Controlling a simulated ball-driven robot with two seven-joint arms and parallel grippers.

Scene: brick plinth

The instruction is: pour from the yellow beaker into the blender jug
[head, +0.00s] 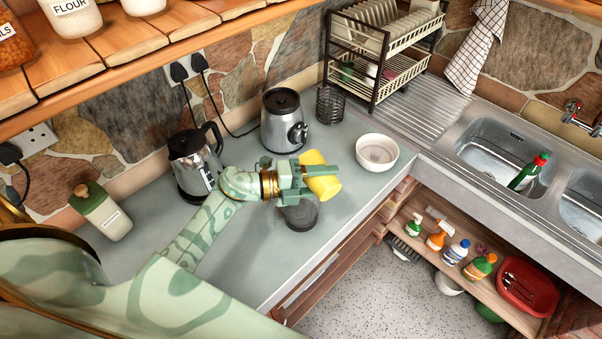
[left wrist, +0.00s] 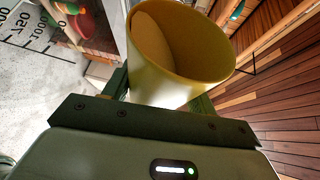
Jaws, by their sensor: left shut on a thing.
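My left gripper (head: 300,180) is shut on the yellow beaker (head: 323,176), which is tilted and held above the counter. In the left wrist view the beaker (left wrist: 178,50) shows its open mouth; a paler tan patch shows inside, and I cannot tell whether it is the contents. A dark grey round vessel (head: 301,216), seemingly the blender jug, stands on the counter just below the gripper, partly hidden by it. Clear graduated markings (left wrist: 28,32) show at the upper left of the left wrist view. My right gripper is not in view.
A kettle (head: 192,170) and a steel appliance (head: 284,125) stand behind the gripper. A white bowl (head: 377,153) stands to the right, near the counter's front edge. A dish rack (head: 383,50) and sinks (head: 487,150) lie beyond.

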